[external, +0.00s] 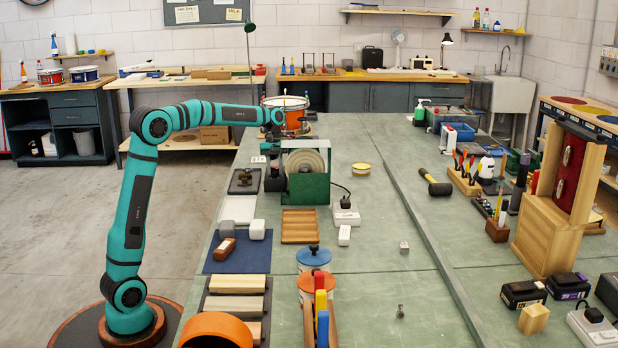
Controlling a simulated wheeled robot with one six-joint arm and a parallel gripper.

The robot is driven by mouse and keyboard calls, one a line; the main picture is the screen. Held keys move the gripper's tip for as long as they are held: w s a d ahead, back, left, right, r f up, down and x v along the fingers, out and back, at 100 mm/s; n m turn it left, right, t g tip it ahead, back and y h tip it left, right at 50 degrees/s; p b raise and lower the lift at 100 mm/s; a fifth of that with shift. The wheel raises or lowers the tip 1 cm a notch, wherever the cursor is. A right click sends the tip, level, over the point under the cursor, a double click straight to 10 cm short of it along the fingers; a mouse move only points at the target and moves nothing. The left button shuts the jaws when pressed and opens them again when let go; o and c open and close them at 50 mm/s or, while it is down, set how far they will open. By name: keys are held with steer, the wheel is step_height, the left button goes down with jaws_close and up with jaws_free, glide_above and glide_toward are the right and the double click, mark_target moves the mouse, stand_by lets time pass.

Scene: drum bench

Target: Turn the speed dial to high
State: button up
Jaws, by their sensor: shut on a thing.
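The bench grinder (306,186), with a green housing and a large pale wheel (304,163), stands at the far middle of the green-topped bench. My teal arm reaches over from the left. My gripper (273,154) points down at the grinder's left side, close against it. It is shut on a small part there, which I take to be the speed dial. The dial itself is hidden or too small to make out, so its setting cannot be read.
A white power box (345,215) with a black cord sits right of the grinder. Wooden strips (300,226) lie in front. The bench's middle right is mostly clear.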

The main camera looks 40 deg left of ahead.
stand_by(0.4)
steer(key=o, duration=1)
steer(key=shift+c, duration=0.2)
steer(key=shift+r, duration=0.1)
steer(key=v, duration=1.7)
steer(key=shift+a, duration=0.15)
